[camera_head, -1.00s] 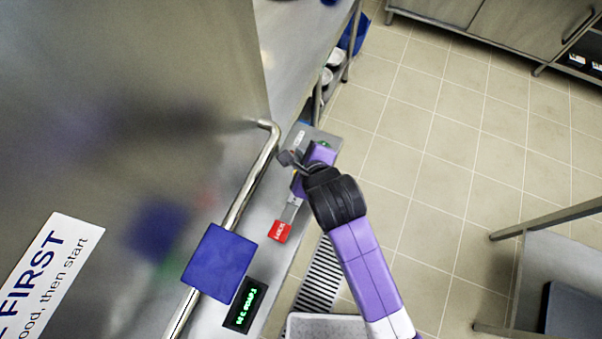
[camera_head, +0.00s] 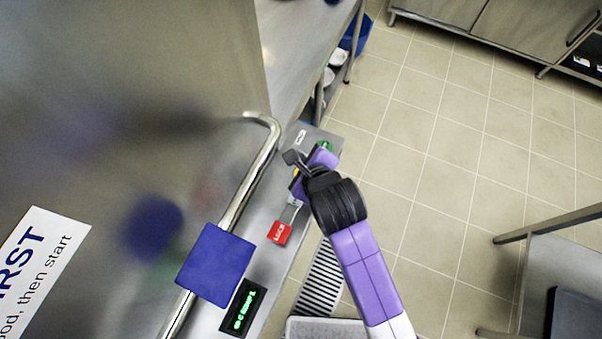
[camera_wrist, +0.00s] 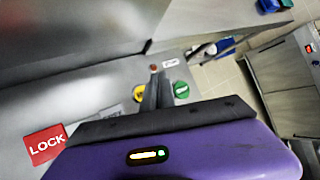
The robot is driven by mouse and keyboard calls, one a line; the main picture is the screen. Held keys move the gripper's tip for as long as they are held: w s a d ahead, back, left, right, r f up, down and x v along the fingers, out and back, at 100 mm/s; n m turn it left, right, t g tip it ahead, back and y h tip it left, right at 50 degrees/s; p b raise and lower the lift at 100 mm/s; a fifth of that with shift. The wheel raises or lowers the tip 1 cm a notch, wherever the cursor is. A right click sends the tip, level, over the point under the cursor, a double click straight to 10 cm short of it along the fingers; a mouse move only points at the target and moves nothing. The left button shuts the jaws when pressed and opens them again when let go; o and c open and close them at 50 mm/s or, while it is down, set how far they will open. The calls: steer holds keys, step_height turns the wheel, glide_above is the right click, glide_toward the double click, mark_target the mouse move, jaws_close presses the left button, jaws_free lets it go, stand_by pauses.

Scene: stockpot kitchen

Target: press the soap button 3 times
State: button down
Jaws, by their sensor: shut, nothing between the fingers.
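The control panel (camera_head: 318,135) is a grey metal strip on the front of the large steel machine. In the wrist view it carries a green button (camera_wrist: 181,90), a yellow button (camera_wrist: 111,95) and a small reddish spot (camera_wrist: 154,68) beside a white label (camera_wrist: 170,63). The label is too small to read, so I cannot tell which is the soap button. My gripper (camera_wrist: 155,82) is shut and empty, its fingers pointing at the panel between the yellow and green buttons, just below the reddish spot. I cannot tell whether the tips touch. The green button (camera_head: 326,146) also shows in the head view.
A small display (camera_head: 243,308) shows green text I cannot read surely. A bent steel handle (camera_head: 262,165) with a blue pad (camera_head: 216,264) runs beside the panel. Tiled floor (camera_head: 420,130) lies open to the right.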

step_height(320, 180, down, 4)
steer(key=b, duration=0.3)
steer(key=shift+f, duration=0.2)
steer(key=shift+f+b, duration=0.7)
steer(key=shift+f, duration=0.3)
steer(key=shift+f, duration=0.2)
stand_by(0.8)
steer(key=shift+f, duration=0.25)
steer(key=shift+f+b, duration=0.45)
steer(key=shift+f, duration=0.05)
stand_by(0.7)
steer(key=shift+r, duration=0.1)
steer(key=shift+r+p, duration=0.8)
steer(key=shift+p, duration=0.1)
steer(key=shift+r, duration=0.15)
step_height(320, 180, up, 5)
steer(key=p, duration=0.4)
steer(key=shift+p, duration=0.3)
